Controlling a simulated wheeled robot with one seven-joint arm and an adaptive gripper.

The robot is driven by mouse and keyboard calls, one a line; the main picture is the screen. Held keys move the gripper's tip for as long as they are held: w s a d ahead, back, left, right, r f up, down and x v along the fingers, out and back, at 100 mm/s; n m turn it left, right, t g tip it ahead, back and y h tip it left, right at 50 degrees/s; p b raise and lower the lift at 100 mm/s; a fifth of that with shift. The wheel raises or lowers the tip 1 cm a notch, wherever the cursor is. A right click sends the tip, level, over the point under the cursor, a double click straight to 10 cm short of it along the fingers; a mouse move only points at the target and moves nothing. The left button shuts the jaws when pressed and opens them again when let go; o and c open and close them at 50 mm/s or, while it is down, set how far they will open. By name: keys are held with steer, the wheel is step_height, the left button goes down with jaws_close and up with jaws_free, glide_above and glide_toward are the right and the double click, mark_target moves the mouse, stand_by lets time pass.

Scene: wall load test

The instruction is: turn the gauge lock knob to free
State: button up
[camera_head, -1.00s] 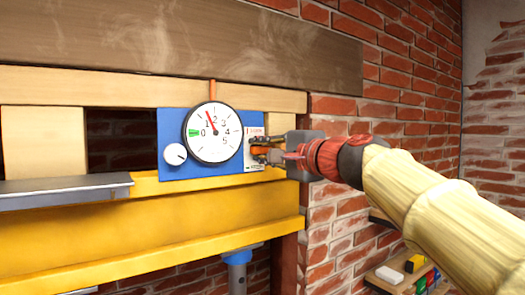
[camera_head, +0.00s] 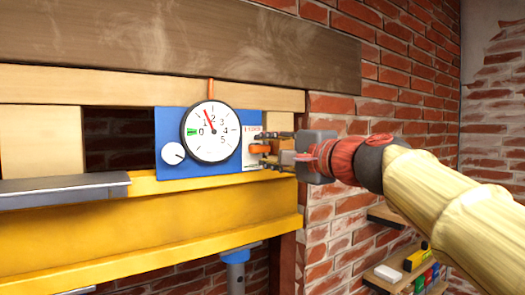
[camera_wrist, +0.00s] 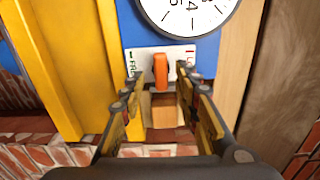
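The gauge lock knob is a small orange handle (camera_wrist: 161,72) on a white label plate (camera_wrist: 144,54). The plate has "FREE" lettering at its left in the wrist view and part of another word at its right. The handle stands upright in that view, between the two lettered sides. My gripper (camera_wrist: 158,74) is open, with one finger on each side of the knob and a visible gap to each. In the head view my gripper (camera_head: 268,148) is at the right edge of the blue panel (camera_head: 170,128), partly hiding the plate and knob.
A white dial (camera_head: 174,154) is on the panel's lower left. A yellow beam (camera_head: 150,220) runs below. A small shelf with several items (camera_head: 400,272) is at lower right.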

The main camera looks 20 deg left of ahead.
steer(key=v, duration=0.9)
steer(key=shift+a, duration=0.1)
